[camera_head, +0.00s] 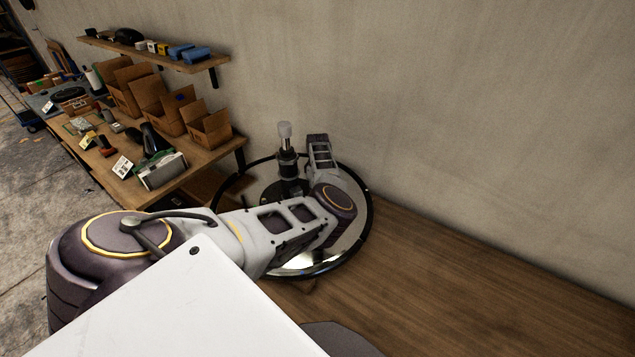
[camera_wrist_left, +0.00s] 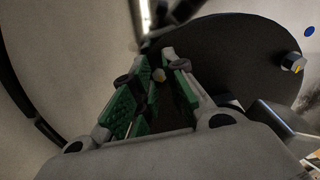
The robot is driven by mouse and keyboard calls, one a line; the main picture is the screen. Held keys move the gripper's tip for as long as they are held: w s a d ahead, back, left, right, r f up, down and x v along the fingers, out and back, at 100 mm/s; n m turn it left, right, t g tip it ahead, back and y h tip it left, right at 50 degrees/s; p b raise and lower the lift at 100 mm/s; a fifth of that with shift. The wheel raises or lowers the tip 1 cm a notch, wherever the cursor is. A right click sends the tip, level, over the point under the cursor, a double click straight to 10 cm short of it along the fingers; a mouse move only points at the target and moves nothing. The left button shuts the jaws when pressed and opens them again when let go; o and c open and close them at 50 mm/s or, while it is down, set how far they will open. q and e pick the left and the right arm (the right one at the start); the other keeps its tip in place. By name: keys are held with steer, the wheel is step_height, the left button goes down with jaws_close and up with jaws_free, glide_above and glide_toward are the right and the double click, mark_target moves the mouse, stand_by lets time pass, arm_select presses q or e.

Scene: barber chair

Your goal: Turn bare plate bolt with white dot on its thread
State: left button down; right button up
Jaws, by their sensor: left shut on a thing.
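In the left wrist view my left gripper (camera_wrist_left: 156,72) has green-padded fingers closed around a small pale bolt (camera_wrist_left: 159,75) at the dark round plate (camera_wrist_left: 235,48). The fingers hide most of this bolt, and I cannot make out a white dot on its thread. A second bolt (camera_wrist_left: 293,62), with a yellowish mark on its end, stands at the plate's right edge, clear of the fingers. In the head view my left arm reaches over the round chair base (camera_head: 368,203). The gripper's fingertips are hidden there. My right gripper is not in view.
A short column (camera_head: 287,160) with a pale top rises from the base, close to my arm. The wooden table (camera_head: 430,270) is clear to the right, with a wall (camera_head: 450,110) behind. A bench with cardboard boxes (camera_head: 208,128) stands at the left.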

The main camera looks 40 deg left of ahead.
arm_select(q)
steer(key=shift+m+p, duration=0.65)
steer(key=shift+m, duration=0.75)
steer(key=c, duration=1.4)
jaws_free()
steer(key=shift+r, duration=0.15)
steer(key=shift+r, duration=5.9)
steer(key=shift+f, duration=0.1)
